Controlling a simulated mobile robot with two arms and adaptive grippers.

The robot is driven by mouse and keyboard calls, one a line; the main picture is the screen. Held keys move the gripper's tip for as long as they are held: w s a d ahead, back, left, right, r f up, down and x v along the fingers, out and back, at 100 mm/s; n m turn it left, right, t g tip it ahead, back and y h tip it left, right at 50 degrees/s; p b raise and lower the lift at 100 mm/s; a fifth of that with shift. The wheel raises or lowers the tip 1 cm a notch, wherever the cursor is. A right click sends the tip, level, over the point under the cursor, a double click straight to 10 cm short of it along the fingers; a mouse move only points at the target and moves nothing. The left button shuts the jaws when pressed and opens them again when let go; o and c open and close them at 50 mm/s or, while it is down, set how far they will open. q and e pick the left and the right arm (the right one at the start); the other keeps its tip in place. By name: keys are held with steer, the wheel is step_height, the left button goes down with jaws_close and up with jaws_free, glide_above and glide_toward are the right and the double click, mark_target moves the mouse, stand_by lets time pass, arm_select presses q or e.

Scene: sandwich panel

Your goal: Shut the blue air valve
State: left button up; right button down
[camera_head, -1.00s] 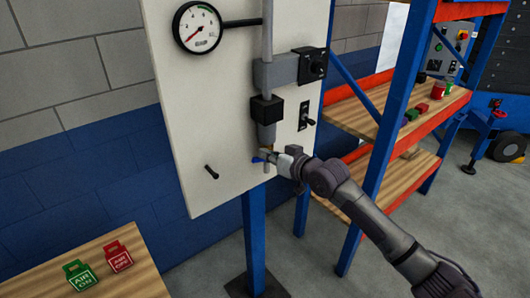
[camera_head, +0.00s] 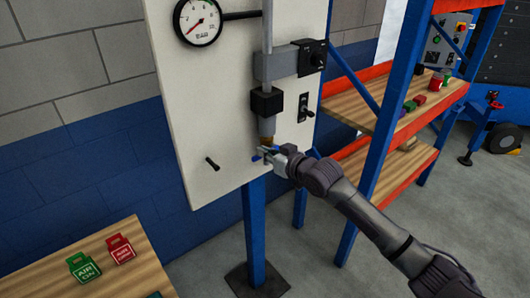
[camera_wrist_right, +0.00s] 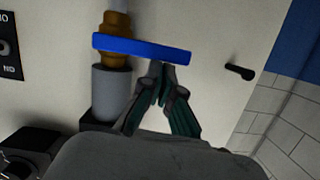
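The blue valve handle (camera_wrist_right: 140,48) is a straight flat bar on a brass fitting (camera_wrist_right: 116,25) in the right wrist view. It lies across the grey pipe (camera_wrist_right: 112,85), nearly level in that picture. In the head view a bit of the blue handle (camera_head: 256,157) shows beside my right gripper (camera_head: 267,152), below the pipe's brass end. In the wrist view the fingertips of my right gripper (camera_wrist_right: 162,68) are together at the bar's lower edge, right of the fitting. I cannot tell whether they touch it. My left gripper is not in view.
A blue and orange shelf (camera_head: 375,130) stands at right.

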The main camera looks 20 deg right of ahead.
steer(key=shift+f, duration=0.15)
step_height(320, 180, up, 5)
steer(key=p, duration=0.5)
steer(key=b+v, duration=0.4)
steer(key=v, duration=0.6)
steer(key=shift+f+b, duration=0.3)
steer(key=shift+f, duration=0.05)
